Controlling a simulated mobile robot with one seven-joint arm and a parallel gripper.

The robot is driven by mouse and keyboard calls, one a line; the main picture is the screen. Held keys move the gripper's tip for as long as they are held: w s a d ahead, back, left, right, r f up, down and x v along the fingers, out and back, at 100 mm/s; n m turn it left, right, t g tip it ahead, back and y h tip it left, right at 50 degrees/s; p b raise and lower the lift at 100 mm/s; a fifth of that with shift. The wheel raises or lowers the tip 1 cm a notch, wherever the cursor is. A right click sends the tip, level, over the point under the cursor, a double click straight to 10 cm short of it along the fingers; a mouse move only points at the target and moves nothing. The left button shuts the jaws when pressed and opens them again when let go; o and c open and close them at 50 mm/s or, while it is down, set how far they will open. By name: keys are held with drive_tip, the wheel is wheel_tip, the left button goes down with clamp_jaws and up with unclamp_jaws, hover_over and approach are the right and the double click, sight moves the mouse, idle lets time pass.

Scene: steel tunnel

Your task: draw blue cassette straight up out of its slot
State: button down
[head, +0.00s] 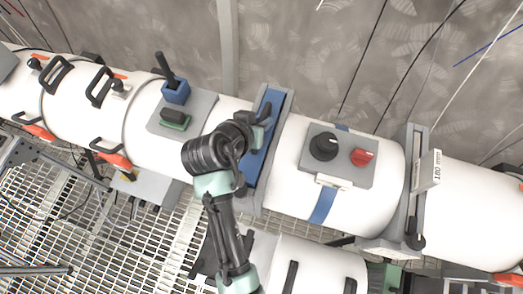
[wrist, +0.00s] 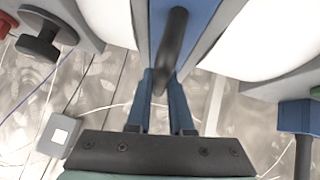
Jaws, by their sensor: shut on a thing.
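The blue cassette (head: 259,165) sits in a grey upright slot frame (head: 284,118) that wraps the white pipe in the middle of the head view. The arm hides part of it. In the wrist view the cassette's blue face (wrist: 204,14) is at the top, with a black bar handle (wrist: 176,40) along it. My gripper (head: 262,134) is at the cassette in the head view. In the wrist view my gripper's two blue fingers (wrist: 161,82) are shut on the handle's near end. The cassette's lower end in the slot is hidden.
Left of the slot is a grey plate with a blue lever block (head: 175,91) and a green-based black knob (head: 174,119). To the right is a grey panel with a black knob (head: 324,146) and a red knob (head: 362,157). A white tag (head: 428,171) stands farther right.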

drive_tip(key=shift+w+r+p, duration=0.1)
drive_tip(key=shift+r+p, duration=2.25)
drive_tip(key=shift+r, duration=0.7)
drive_tip(key=shift+r+p, duration=0.45)
drive_tip(key=shift+r, duration=3)
wheel_tip(320, 180, up, 7)
